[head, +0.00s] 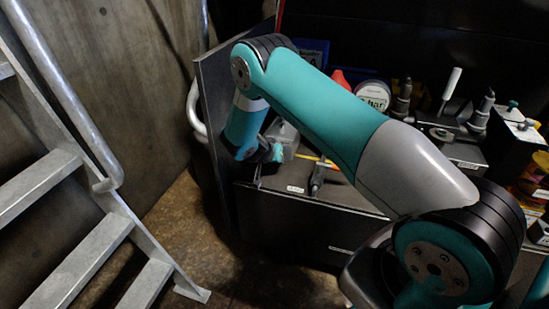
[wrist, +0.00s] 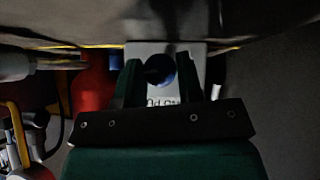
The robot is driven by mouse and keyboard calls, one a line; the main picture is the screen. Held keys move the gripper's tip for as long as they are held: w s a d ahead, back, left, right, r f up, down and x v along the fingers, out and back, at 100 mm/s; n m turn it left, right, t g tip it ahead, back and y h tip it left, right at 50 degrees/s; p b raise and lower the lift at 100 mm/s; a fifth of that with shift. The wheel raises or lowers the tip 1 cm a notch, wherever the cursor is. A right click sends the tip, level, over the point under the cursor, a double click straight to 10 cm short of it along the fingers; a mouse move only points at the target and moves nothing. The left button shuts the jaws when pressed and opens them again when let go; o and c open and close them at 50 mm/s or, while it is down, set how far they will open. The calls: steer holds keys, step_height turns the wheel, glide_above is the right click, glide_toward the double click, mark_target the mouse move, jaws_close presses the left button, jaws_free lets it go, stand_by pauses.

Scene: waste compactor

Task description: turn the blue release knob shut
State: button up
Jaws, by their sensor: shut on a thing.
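The blue release knob (wrist: 160,69) shows in the wrist view as a dark round shape between my fingers. It stands in front of a light grey plate (wrist: 194,54) with partly covered lettering. My gripper (wrist: 159,76) has one finger on each side of the knob and is shut on it. The angle of the knob is too dark to tell. In the head view my gripper (head: 258,179) is small, at the left end of the dark cabinet (head: 290,225). The knob cannot be made out there.
A dark upright panel (head: 222,125) stands close left of my arm. Beyond it are metal stairs (head: 75,225) with a handrail (head: 62,90). A round gauge (head: 373,94) and valves crowd the back right. The floor (head: 190,215) between stairs and cabinet is clear.

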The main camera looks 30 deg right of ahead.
steer(key=shift+g+h, duration=0.3)
steer(key=shift+g, duration=0.1)
steer(key=o, duration=0.9)
steer(key=shift+a, duration=0.1)
steer(key=p+v, duration=0.3)
steer(key=v, duration=1.4)
steer(key=shift+s, duration=0.15)
steer(key=shift+a+r, duration=0.1)
